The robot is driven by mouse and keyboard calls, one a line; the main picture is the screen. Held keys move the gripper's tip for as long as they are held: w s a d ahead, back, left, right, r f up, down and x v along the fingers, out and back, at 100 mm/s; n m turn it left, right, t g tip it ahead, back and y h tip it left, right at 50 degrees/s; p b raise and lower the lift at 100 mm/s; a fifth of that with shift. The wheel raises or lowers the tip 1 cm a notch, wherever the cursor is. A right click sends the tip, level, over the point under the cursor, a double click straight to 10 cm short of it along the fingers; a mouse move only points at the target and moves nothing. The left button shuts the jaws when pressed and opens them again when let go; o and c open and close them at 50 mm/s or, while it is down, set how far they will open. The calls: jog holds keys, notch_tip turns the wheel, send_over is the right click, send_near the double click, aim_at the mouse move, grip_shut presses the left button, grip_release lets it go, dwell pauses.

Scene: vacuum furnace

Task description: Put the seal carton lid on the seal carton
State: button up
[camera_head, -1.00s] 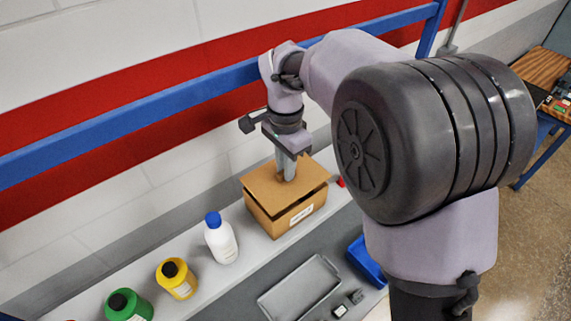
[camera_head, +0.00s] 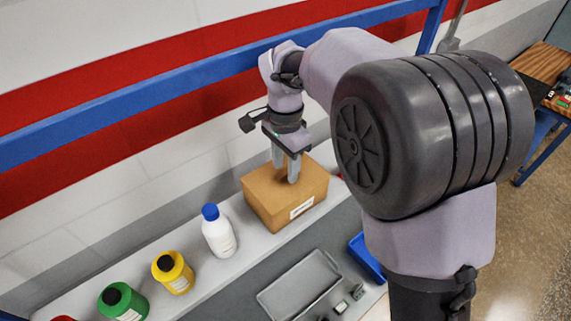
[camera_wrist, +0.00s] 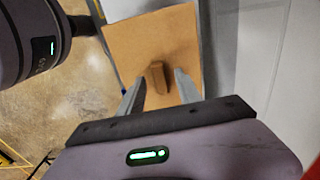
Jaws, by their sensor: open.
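The seal carton (camera_head: 281,216) is a brown cardboard box with a white label on its front, standing on the light bench shelf. The seal carton lid (camera_head: 257,184) lies flat on its top, with no gap showing between lid and box. In the wrist view the lid (camera_wrist: 140,42) is a tan panel with a small brown grip block (camera_wrist: 158,76) in its middle. My gripper (camera_head: 285,180) points down over the lid. Its fingers (camera_wrist: 160,92) are open, one on each side of the grip block and apart from it.
A blue rail (camera_head: 130,115) runs behind.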

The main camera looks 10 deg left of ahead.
notch_tip(320, 180, up, 17)
jog(key=p, duration=0.1)
jog(key=shift+r+p, duration=0.2)
jog(key=shift+p, duration=0.2)
